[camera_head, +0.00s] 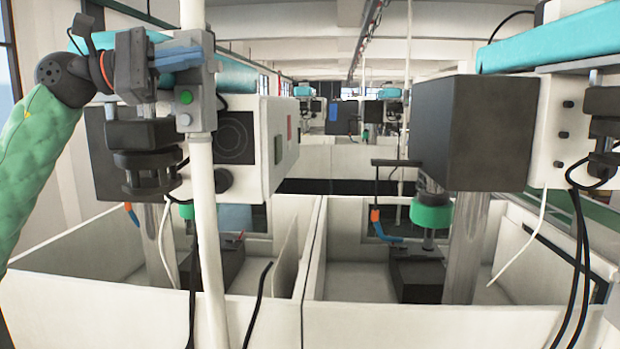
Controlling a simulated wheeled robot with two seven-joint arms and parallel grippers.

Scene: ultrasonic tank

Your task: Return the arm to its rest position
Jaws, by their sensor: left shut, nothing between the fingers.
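My left arm (38,150) comes in from the left, in a green sleeve with a black joint and an orange ring at the wrist. My left gripper (198,57) is raised at the upper left. Its blue fingers are shut and empty and point right. The fingertips overlap a grey switch box (186,122) with a green button (186,97) on a white post (208,210). I cannot tell whether they touch it. My right gripper is not in view.
Two white open tanks, left (60,290) and right (360,315), stand ahead with drill-like machines over them. A dark box head (480,130) is at the right. A white control box (275,150) is behind the post. Black cables hang at the right.

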